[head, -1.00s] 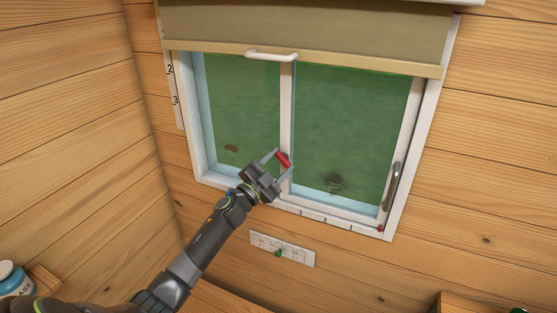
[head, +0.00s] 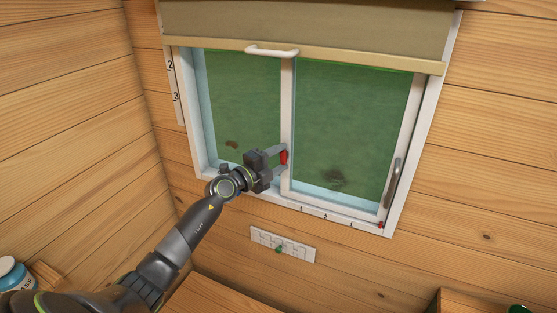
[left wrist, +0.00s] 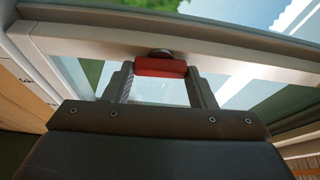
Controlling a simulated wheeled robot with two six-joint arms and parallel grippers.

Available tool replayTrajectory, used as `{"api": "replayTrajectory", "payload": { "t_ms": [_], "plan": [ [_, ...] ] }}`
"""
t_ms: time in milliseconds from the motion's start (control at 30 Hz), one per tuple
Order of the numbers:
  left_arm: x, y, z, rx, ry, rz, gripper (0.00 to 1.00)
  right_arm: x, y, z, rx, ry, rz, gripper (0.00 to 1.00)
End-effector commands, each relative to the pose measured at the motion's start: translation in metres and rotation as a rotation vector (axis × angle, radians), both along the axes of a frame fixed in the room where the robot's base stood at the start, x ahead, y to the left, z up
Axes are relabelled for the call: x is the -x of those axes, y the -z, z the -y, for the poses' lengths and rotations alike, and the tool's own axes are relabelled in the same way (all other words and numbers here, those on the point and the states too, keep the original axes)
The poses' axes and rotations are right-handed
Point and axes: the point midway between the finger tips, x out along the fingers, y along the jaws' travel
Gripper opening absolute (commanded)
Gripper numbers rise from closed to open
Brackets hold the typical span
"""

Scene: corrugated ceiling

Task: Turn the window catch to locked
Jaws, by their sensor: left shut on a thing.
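The window catch is a red lever (head: 284,157) low on the white upright bar in the middle of the window. In the head view it stands nearly upright, along the bar. My left gripper (head: 283,160) comes in from the left and is shut on the lever, one finger above it and one below. In the left wrist view the red lever (left wrist: 160,67) lies between the two fingertips (left wrist: 160,76), with a round grey pivot behind it. My right gripper is in neither view.
A tan blind (head: 320,30) with a white handle (head: 272,51) hangs over the window top. A dark pull handle (head: 396,182) is on the right sash. A white wall plate (head: 283,245) is below the sill. A blue jar (head: 14,277) stands far left.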

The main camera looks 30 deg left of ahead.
Motion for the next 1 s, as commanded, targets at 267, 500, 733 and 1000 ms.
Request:
{"api": "replayTrajectory", "payload": {
  "t_ms": [267,500,733,1000],
  "plan": [
    [0.0002,0.0008,0.0002,-0.066,0.000,-0.006,0.28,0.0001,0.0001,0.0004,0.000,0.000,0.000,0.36],
    [0.0002,0.0014,0.0000,-0.077,0.000,-0.007,0.28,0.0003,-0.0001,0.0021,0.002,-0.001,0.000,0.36],
    [0.0002,0.0016,-0.0001,-0.077,0.000,-0.008,0.53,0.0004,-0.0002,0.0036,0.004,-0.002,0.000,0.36],
    [0.0001,0.0009,-0.0001,-0.074,0.000,-0.006,0.73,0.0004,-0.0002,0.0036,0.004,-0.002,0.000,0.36]
  ]
}}
